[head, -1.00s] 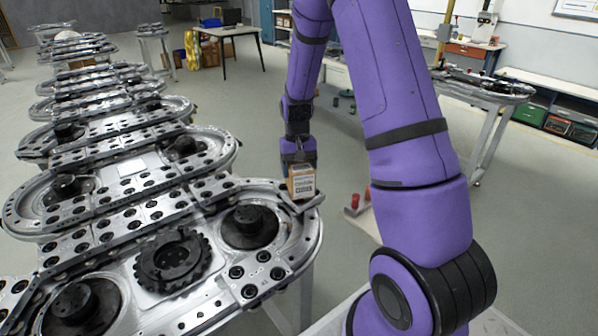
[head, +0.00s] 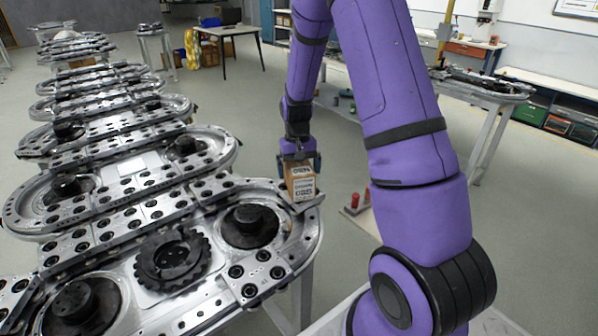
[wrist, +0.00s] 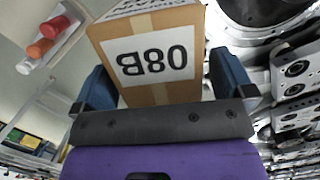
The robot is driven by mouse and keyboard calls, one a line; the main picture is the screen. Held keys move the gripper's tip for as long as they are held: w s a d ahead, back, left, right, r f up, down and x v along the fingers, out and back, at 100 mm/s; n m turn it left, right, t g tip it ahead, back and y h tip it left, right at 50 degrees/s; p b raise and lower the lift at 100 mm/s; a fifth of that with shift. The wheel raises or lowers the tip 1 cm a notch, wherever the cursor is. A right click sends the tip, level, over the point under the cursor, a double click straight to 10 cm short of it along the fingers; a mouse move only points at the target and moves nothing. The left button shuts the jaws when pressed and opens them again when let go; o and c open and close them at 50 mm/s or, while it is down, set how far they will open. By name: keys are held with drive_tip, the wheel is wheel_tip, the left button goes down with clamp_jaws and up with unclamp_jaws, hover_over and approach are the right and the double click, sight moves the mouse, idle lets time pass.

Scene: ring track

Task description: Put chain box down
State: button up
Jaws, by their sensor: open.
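The chain box (head: 303,188) is a brown carton with white printed labels. In the head view it stands at the right end of the nearest ring track (head: 316,240), over a small metal plate (head: 312,203). Its underside contact is too small to judge. My gripper (head: 299,166) is open around the upper part of the box, one finger on each side. In the wrist view the box (wrist: 155,60) shows a label reading 08B upside down, between the dark blue fingers of my gripper (wrist: 163,85). A narrow gap shows beside the right finger.
Several silver ring tracks with black hubs (head: 184,147) stretch away at left. Red cylinders (head: 356,199) stand on a low surface right of the box; they also show in the wrist view (wrist: 55,27). Another track table (head: 480,88) stands at far right. Grey floor is free behind.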

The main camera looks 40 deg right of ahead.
wheel_tip(320, 180, up, 12)
drive_tip(key=w+f, duration=0.1)
drive_tip(key=w, duration=0.1)
drive_tip(key=s+a+r+n+t, duration=0.1)
drive_tip(key=s+a+r+t, duration=0.1)
drive_tip(key=s+a+r, duration=0.35)
drive_tip(key=s+a+r+n+t, duration=0.1)
drive_tip(key=s+a+r, duration=0.1)
drive_tip(key=s+r, duration=0.6)
drive_tip(key=s+a+r+n+t, duration=0.1)
drive_tip(key=s+a+r+t, duration=0.1)
drive_tip(key=s, duration=0.5)
drive_tip(key=s+a+r+n+t, duration=0.1)
drive_tip(key=s+a+r+t, duration=0.1)
drive_tip(key=s, duration=0.5)
drive_tip(key=shift+s+a+r+h, duration=0.35)
drive_tip(key=shift+a+r, duration=0.35)
drive_tip(key=shift+r, duration=0.3)
